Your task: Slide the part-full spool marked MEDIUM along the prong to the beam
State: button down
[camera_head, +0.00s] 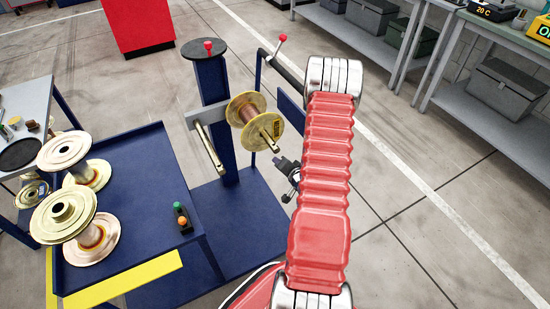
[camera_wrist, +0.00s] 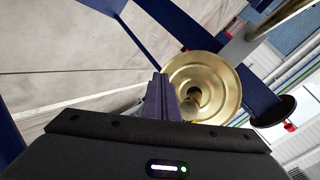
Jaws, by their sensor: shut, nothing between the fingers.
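A brass-coloured spool (camera_head: 239,106) with some copper-brown winding sits on a prong (camera_head: 267,137) of the carousel. Its marking is too small to read. The prong runs from the grey beam (camera_head: 196,115) behind the spool, and its free end sticks out in front of the near flange. My gripper (camera_head: 278,162) is in front of and below the spool's near flange, close to the prong end, apart from the spool as far as I can tell. In the wrist view the shut, empty fingers (camera_wrist: 160,95) point towards the spool's flange (camera_wrist: 226,75), partly covering its left side.
A second, bare prong (camera_head: 207,150) hangs to the left on the same beam. A blue post (camera_head: 213,82) carries the carousel, with a red-knobbed lever (camera_head: 282,38) behind. A blue cart (camera_head: 150,165) with large spools (camera_head: 63,215) stands left.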

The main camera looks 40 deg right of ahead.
jog(key=s+a+r+n+g, duration=0.1)
jog(key=a+r+n+g, duration=0.3)
jog(key=a+r, duration=0.8)
jog(key=s+a+r+n+g, duration=0.15)
jog(key=a+r+n, duration=0.55)
jog(key=r, duration=0.8)
jog(key=s+a+r+n+y, duration=0.2)
jog(key=s+a+r, duration=0.4)
jog(key=a, duration=0.4)
jog(key=s+a+r+n+y, duration=0.1)
jog(key=s+a+r+n, duration=0.1)
jog(key=s+a+r, duration=0.3)
jog(key=s+a+g, duration=0.1)
jog(key=s+a, duration=0.2)
jog(key=a, duration=0.2)
jog(key=shift+s+a+r+y, duration=0.15)
jog(key=shift+s+r+y, duration=0.05)
jog(key=shift+r+y, duration=0.2)
jog(key=shift+s, duration=0.1)
